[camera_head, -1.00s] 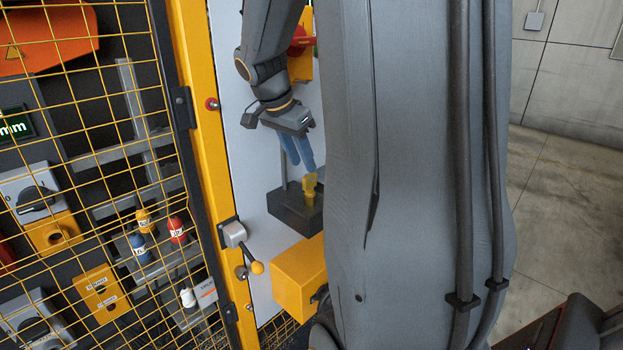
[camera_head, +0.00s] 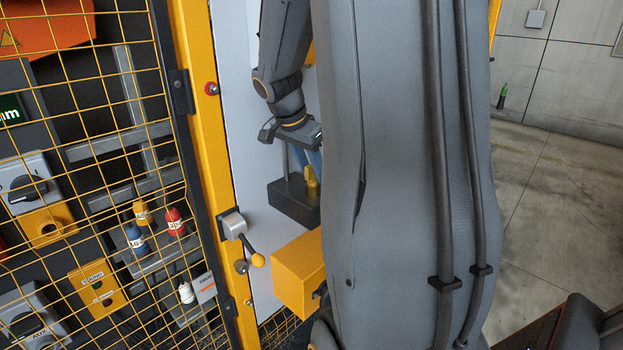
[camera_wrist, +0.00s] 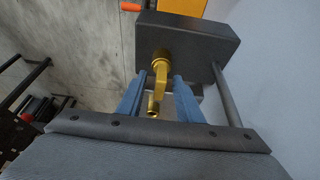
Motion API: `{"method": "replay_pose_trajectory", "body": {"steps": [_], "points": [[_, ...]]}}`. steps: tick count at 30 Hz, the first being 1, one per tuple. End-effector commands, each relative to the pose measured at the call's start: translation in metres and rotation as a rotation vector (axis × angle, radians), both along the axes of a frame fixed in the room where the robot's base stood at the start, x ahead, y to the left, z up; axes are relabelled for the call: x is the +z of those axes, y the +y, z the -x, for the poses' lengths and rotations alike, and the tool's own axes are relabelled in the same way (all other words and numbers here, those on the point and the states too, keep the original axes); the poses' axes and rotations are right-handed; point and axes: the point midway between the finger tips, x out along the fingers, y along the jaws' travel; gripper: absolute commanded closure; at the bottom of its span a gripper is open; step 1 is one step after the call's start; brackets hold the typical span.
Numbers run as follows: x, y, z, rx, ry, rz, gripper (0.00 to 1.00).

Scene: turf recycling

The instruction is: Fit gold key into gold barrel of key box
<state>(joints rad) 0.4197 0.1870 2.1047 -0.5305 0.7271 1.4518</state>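The key box (camera_head: 290,205) is a dark block fixed against a pale panel; it also shows in the wrist view (camera_wrist: 208,38). A round gold barrel (camera_wrist: 161,59) sits on its face in the wrist view. A gold stem, apparently the gold key (camera_wrist: 156,98), extends from the barrel toward my gripper; I cannot tell how deep it sits. My gripper (camera_wrist: 160,78) has two blue fingers, one on each side of the gold stem, with gaps visible. In the head view my gripper (camera_head: 309,165) is just above the box, partly hidden by my arm.
A yellow box (camera_head: 300,272) stands below the key box. A small lever with a yellow knob (camera_head: 257,260) is at its left. A yellow-framed mesh fence (camera_head: 100,150) fills the left side. Open concrete floor (camera_head: 550,220) lies at the right.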

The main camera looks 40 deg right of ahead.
Motion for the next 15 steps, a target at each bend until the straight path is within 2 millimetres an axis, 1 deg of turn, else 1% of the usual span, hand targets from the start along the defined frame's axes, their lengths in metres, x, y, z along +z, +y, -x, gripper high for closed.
{"method": "replay_pose_trajectory", "body": {"steps": [4,9,10,12,13,15], "points": [[0.0004,0.0001,0.0001,0.000,0.000,0.000,0.67],[0.0005,0.0002,0.0001,0.000,0.000,0.000,0.96],[0.0005,0.0002,0.0001,0.000,0.000,0.000,1.00],[0.0005,0.0002,0.0001,0.000,0.000,0.000,1.00],[0.0007,0.0002,0.0000,0.000,0.000,0.000,0.86],[0.0007,0.0002,0.0000,0.000,0.000,0.000,0.74]]}}
